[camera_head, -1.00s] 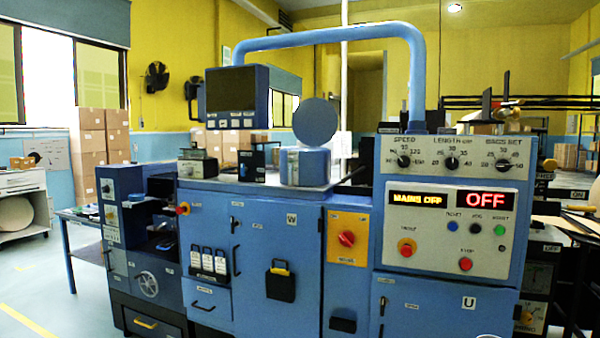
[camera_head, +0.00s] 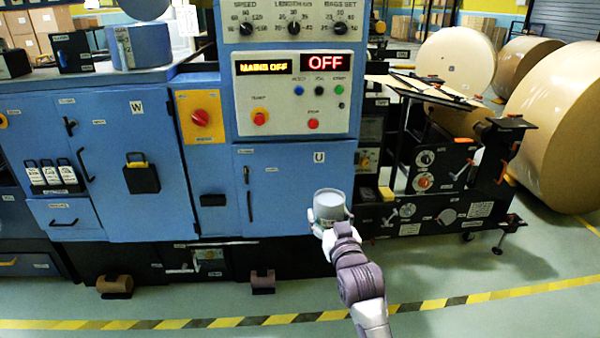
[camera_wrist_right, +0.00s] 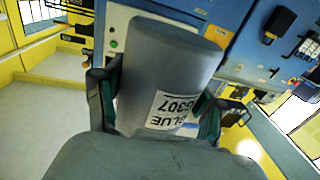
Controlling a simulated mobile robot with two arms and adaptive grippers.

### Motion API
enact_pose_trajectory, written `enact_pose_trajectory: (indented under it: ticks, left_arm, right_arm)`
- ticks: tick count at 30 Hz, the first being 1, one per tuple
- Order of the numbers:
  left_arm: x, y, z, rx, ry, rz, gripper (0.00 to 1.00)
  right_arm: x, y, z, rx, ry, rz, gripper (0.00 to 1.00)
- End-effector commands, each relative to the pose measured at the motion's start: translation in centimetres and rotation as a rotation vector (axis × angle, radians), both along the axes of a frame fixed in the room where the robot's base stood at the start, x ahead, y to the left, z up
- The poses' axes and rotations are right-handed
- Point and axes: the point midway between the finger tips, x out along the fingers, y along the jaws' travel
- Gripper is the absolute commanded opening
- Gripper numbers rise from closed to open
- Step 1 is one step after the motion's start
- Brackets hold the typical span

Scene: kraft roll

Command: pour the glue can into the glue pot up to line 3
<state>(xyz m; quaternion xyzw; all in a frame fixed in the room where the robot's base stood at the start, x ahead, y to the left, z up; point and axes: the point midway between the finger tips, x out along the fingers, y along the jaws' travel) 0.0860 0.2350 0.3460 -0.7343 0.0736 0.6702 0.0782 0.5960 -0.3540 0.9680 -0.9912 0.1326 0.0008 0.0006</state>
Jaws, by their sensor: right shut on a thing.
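A grey can, the glue can (camera_head: 329,202), is in my right gripper (camera_head: 327,222), in front of the blue cabinet door marked U. It looks about upright in the head view. In the right wrist view the grey can (camera_wrist_right: 172,70) sits between the two dark fingers of my right gripper (camera_wrist_right: 158,108), with a white label reading upside down. A blue pot with a raised round lid, apparently the glue pot (camera_head: 140,48), stands on the machine top at the upper left, far from the can. Its level lines cannot be made out. My left gripper is not in view.
The control panel (camera_head: 292,95) reads MAINS OFF and OFF. A dark roll stand (camera_head: 430,180) stands right of the can, with large kraft rolls (camera_head: 560,125) behind. A yellow-black floor stripe (camera_head: 230,319) crosses the front; the floor there is clear.

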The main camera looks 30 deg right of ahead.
Motion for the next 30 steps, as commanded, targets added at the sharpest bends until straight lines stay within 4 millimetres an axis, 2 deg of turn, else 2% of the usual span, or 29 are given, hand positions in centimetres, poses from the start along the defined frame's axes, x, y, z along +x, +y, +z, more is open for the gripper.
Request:
enact_pose_trajectory:
  ticks: [8,15,24,30]
  left_arm:
    - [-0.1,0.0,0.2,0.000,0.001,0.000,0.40]
    - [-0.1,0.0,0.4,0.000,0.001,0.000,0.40]
    - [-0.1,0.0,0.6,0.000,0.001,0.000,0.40]
    - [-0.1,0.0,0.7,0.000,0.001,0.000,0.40]
  right_arm:
    - [-4.8,4.8,-3.0,0.001,0.002,0.079,0.14]
    - [-10.2,9.2,-4.7,0.001,0.002,0.155,0.14]
    - [-16.9,13.8,-4.9,0.002,-0.001,0.230,0.14]
    - [-19.9,15.5,-4.2,0.000,-0.002,0.255,0.14]
